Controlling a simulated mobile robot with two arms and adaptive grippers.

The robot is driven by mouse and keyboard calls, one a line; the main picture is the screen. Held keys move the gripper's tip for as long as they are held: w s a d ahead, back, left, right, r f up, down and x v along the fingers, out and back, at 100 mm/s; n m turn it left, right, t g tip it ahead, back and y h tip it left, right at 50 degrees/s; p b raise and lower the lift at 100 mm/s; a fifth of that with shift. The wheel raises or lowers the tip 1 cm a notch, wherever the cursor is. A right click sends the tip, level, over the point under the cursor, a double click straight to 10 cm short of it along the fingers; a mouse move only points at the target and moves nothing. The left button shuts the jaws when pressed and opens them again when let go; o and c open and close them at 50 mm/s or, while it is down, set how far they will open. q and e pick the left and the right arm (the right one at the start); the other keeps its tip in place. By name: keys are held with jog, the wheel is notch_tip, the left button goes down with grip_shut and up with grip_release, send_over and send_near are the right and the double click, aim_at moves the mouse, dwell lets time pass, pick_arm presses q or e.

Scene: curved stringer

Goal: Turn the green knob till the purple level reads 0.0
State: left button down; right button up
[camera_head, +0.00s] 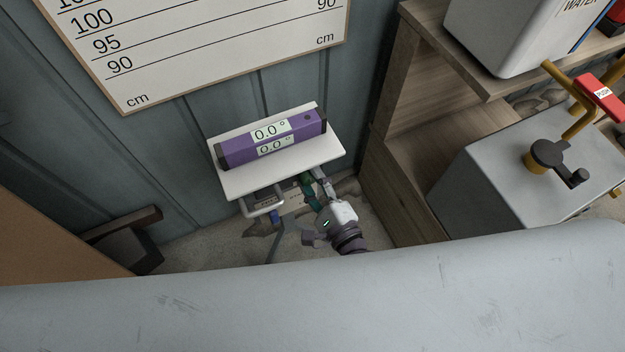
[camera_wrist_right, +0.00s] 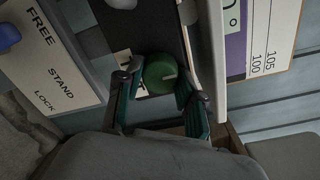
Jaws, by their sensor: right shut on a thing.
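The purple level (camera_head: 272,138) lies on a white shelf plate (camera_head: 240,185) in the head view, and both of its displays read 0.0. Its edge also shows in the right wrist view (camera_wrist_right: 236,60). The green knob (camera_wrist_right: 160,73) sits between the two fingers of my right gripper (camera_wrist_right: 158,92) in the right wrist view. The gripper is shut on the knob. In the head view my right gripper (camera_head: 310,186) is under the plate's right front edge, and the knob is mostly hidden there. My left gripper is in neither view.
A panel lettered FREE, STAND, LOCK (camera_wrist_right: 50,60) with a blue knob (camera_wrist_right: 8,36) is beside the green knob. A wooden shelf (camera_head: 405,110) and a grey box (camera_head: 500,175) stand to the right. A cm scale board (camera_head: 200,40) hangs behind.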

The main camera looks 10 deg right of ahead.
jog(key=shift+f, duration=0.1)
jog(key=o, duration=1.1)
jog(key=shift+o, duration=0.2)
jog(key=v, duration=1.2)
